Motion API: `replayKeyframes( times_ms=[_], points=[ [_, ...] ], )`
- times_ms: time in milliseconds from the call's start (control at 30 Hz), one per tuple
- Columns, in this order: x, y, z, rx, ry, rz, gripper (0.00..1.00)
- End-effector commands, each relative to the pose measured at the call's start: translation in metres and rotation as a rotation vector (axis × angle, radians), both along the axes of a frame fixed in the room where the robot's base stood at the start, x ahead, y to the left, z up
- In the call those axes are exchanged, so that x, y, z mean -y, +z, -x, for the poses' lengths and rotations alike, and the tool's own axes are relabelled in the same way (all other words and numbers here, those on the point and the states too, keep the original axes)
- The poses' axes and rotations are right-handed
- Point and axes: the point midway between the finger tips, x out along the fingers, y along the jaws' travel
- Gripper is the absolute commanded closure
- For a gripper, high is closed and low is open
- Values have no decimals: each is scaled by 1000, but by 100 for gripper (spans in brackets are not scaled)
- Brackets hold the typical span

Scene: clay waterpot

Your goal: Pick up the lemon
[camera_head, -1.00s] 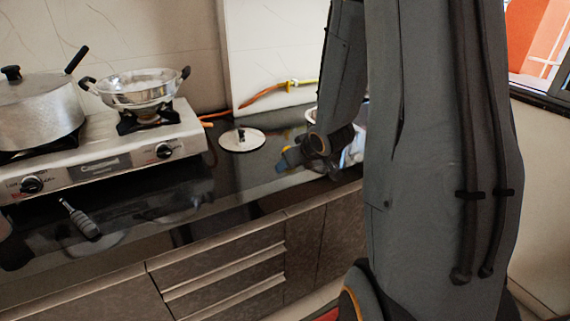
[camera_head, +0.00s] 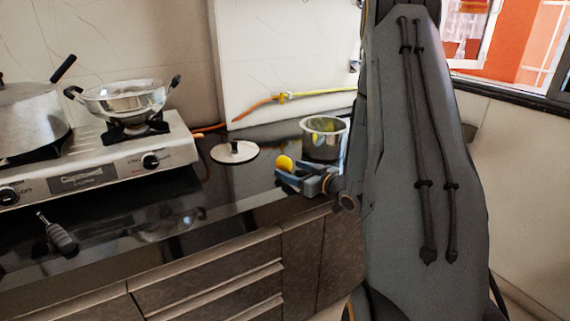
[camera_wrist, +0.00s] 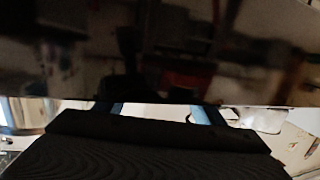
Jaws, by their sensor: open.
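The lemon (camera_head: 284,162) is a small yellow shape on the dark counter in the head view, left of a steel pot. My gripper (camera_head: 286,173) is open beside it, with its blue fingers pointing left. The fingers are right at the lemon in the picture and partly cover its lower side. I cannot tell whether they touch it or sit around it. In the wrist view my two blue fingers (camera_wrist: 158,112) are spread apart before a dark, glossy, blurred surface. The lemon cannot be made out there.
The steel pot (camera_head: 325,138) stands close behind my gripper. A round white lid (camera_head: 235,152) lies to the left. A gas stove (camera_head: 100,168) carries a pan (camera_head: 124,98) and a large pot (camera_head: 30,122). A dark-handled tool (camera_head: 60,236) lies in front. The counter's front edge is near.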

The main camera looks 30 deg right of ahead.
Motion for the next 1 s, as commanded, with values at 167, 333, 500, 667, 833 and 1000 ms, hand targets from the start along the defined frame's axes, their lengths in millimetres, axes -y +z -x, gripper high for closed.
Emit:
replayKeyframes(
  times_ms=[167, 333, 500, 667, 833, 1000],
  points=[
    [-7, 2, -26, 0, 2, 2, 37],
    [-10, 0, -40, 0, 0, 1, 37],
    [-9, 0, -41, 1, -1, 0, 37],
    [-8, 0, -39, 2, 0, -1, 52],
    [-6, 1, -38, 3, 1, -4, 81],
    [-4, 1, -37, 5, 0, -5, 82]
  ],
)
